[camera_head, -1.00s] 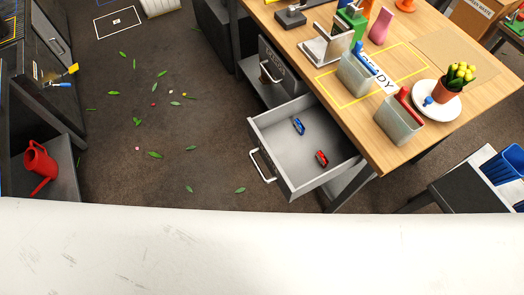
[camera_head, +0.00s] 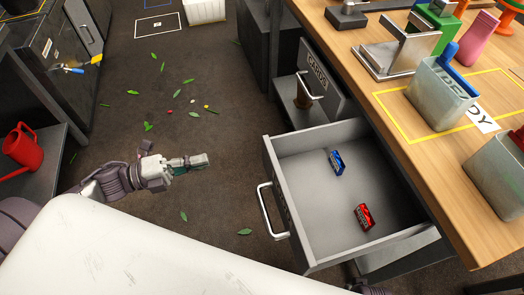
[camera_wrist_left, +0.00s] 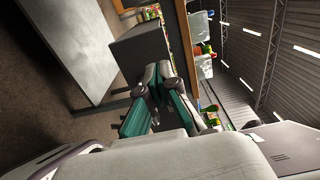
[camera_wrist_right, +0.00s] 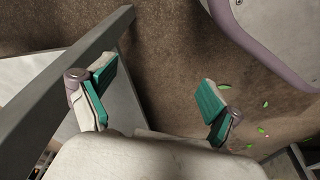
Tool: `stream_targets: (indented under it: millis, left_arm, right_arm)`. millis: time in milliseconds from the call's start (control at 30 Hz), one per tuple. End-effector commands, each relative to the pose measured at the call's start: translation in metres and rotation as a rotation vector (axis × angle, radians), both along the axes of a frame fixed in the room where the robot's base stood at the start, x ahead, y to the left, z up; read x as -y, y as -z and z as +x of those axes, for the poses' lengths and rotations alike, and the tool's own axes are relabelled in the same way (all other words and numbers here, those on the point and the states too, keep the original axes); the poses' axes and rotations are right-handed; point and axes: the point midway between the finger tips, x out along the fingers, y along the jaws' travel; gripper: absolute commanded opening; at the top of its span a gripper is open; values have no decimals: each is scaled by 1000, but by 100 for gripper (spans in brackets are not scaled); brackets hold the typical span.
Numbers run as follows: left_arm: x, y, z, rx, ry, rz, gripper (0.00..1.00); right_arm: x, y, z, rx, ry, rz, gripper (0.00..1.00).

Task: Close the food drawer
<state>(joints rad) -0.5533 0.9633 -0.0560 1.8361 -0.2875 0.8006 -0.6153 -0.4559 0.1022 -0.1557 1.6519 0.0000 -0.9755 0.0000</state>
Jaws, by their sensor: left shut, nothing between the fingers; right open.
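A grey drawer (camera_head: 290,190) with a white bar handle (camera_head: 268,210) stands pulled out from under the wooden table. Any label on its front is hidden. A blue packet (camera_head: 337,162) and a red packet (camera_head: 364,217) lie inside it. My left gripper (camera_head: 203,161) is shut and empty, left of the drawer and apart from the handle. It also shows shut in the left wrist view (camera_wrist_left: 158,72). My right gripper (camera_wrist_right: 156,84) is open and empty in the right wrist view, beside a grey bar-like edge. Its fingers do not show in the head view.
The wooden table (camera_head: 440,175) holds a metal stand (camera_head: 395,50), glass containers and a pink vase (camera_head: 478,38). A drawer front labelled CARDS (camera_head: 318,68) is behind the open drawer. A red watering can (camera_head: 22,148) stands at left. Leaves litter the open floor.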

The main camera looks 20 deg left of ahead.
Motion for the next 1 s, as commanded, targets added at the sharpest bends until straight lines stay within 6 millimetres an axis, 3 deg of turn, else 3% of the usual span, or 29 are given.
stream_targets:
  millis: [167, 433, 700, 1000]
  left_arm:
    - [16, -3, 9, 10, 9, -1, 0]
    - [63, -3, 42, 10, 6, -3, 0]
    - [102, -3, 69, 6, 4, -2, 0]
    - [116, -2, 78, 3, 3, -1, 0]
  right_arm:
    - [0, -9, 5, 8, 1, 1, 91]
    - [-1, -29, 11, 18, 3, 1, 91]
    - [-1, -37, 13, 21, 4, 2, 91]
    - [-2, -37, 13, 20, 4, 2, 91]
